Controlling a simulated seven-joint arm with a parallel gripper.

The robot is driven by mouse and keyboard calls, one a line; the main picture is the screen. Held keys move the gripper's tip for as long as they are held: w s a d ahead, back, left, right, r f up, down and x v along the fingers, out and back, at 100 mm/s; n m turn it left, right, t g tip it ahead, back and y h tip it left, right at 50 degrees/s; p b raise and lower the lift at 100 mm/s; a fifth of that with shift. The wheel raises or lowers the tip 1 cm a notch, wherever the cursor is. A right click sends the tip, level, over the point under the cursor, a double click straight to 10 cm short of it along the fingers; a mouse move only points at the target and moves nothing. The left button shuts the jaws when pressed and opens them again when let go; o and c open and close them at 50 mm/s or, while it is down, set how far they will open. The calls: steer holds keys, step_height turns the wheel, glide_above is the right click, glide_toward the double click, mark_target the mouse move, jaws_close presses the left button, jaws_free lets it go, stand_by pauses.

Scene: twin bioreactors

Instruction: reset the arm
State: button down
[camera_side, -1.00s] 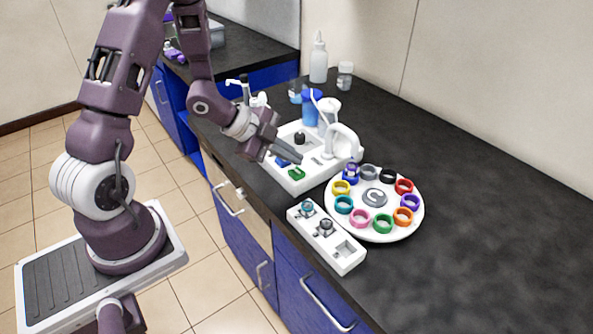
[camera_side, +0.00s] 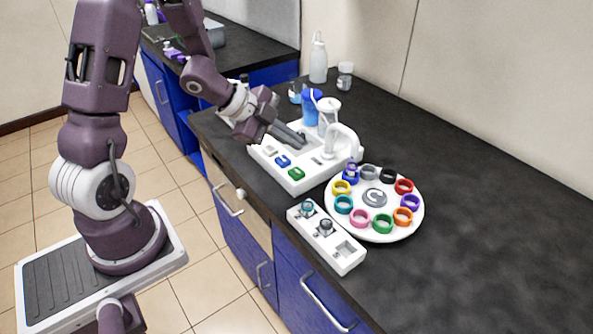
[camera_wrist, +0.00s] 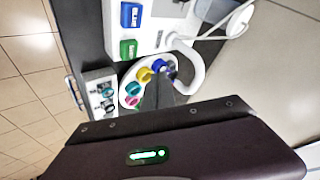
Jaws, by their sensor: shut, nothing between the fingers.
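My gripper (camera_side: 300,140) is shut and empty. It hangs above the white bioreactor station (camera_side: 308,181), pointing down to the right, in front of the station's white arm-like part. In the wrist view the blue button (camera_wrist: 130,14) and green button (camera_wrist: 128,49) show at the top. The dark gripper body fills the lower part of that view, and I cannot make out both fingertips there.
A round white carousel (camera_side: 375,236) with several coloured rings stands right of the station. A white block (camera_side: 338,262) with small vessels sits at the counter's front edge. A white bottle (camera_side: 318,58) and a small jar (camera_side: 345,75) stand behind. The black counter (camera_side: 490,235) is clear at right.

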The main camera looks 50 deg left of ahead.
steer(key=s+a+r+n+y, duration=0.1)
steer(key=s+r+n+y, duration=0.25)
steer(key=r, duration=0.35)
steer(key=s+a+r+n+y, duration=0.1)
steer(key=s+r+n+y, duration=0.1)
steer(key=r+n+y, duration=0.4)
steer(key=s+d+r+n+g+h, duration=0.1)
steer(key=s+d+n+h, duration=0.1)
steer(key=s+d, duration=0.3)
steer(key=s+d+r+n+g+h, duration=0.1)
steer(key=s+d, duration=0.5)
steer(key=s, duration=0.6)
steer(key=n+h, duration=0.1)
steer(key=h, duration=0.1)
steer(key=shift+r+g+h, duration=0.3)
steer(key=shift+g+h, duration=0.05)
steer(key=shift+g, duration=0.05)
